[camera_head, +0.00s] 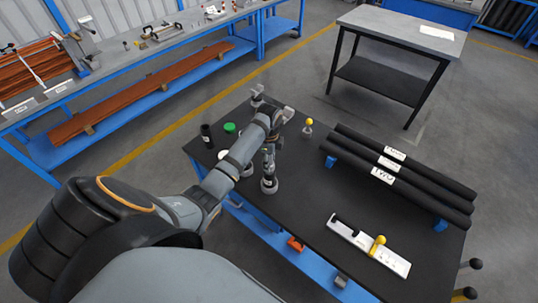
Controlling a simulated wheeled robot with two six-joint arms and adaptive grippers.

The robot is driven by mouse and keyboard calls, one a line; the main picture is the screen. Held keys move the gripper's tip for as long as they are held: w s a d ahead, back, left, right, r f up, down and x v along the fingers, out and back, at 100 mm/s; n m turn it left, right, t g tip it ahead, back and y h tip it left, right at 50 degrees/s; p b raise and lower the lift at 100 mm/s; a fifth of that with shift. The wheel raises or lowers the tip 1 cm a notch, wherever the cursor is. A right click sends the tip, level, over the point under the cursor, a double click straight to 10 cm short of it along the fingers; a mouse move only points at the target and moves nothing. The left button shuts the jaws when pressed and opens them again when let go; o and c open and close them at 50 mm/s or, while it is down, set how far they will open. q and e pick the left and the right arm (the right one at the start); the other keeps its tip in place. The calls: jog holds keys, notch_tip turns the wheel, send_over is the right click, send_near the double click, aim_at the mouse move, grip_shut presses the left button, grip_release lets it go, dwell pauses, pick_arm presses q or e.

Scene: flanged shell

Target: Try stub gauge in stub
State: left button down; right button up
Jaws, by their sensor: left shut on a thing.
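My left arm comes in from the left over the black-topped table. My left gripper (268,173) appears to point down near the table's left part. It is shut on a small grey round piece (269,187) that is mostly hidden; I cannot tell what it is. A small piece with a yellow ball knob (309,123) stands behind and to the right, apart from the gripper. A white plate (345,233) with a yellow-knobbed piece (378,244) lies at the front right. I cannot tell which is the stub gauge. My right gripper is not in view.
Several black tubes (408,180) with white labels lie on blue supports at the table's right. A black cup (206,131), a green cap (229,128) and a grey fitting (257,95) stand at the back left. The table's middle front is clear. A grey bench (400,32) stands behind.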

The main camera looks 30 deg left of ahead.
pick_arm(q)
jog(key=shift+f+b, duration=0.4)
jog(key=shift+f, duration=0.45)
dwell(0.6)
jog(key=shift+r+p, duration=1.25)
jog(key=shift+r, duration=3.5)
